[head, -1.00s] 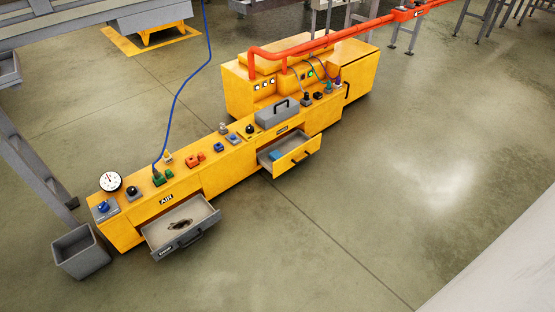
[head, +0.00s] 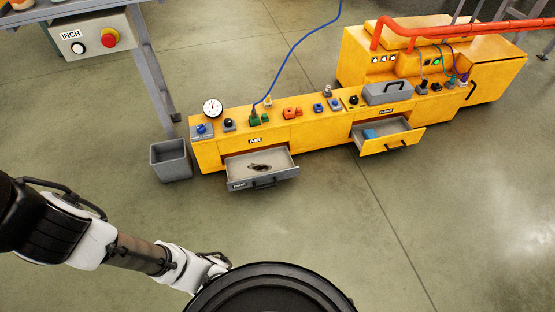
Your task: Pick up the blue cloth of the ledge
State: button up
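A long low yellow ledge (head: 312,133) stands on the floor ahead, with small devices along its top. A small blue piece (head: 370,133) lies in the open yellow drawer (head: 405,141) at the ledge's right part; it is too small to tell whether it is cloth. No other clear blue cloth shows. My arm reaches in from the left, and its end with my gripper (head: 214,268) is low in the view, well short of the ledge. The black round part of my body partly hides it, and the fingers cannot be made out.
An open grey drawer (head: 262,170) with a dark spot juts from the ledge's left part. A grey bin (head: 171,161) stands left of it. A grey toolbox (head: 388,93) sits on top. A blue hose (head: 300,70) rises from the ledge. The floor in front is clear.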

aim_at(369, 134)
jog(key=i+l+z, duration=0.15)
jog(key=z, duration=0.4)
jog(key=i+l+z, duration=0.3)
jog(key=i, duration=0.2)
jog(key=i+z, duration=0.3)
jog(key=i, duration=0.2)
jog(key=i+z, duration=0.1)
jog(key=i, duration=1.75)
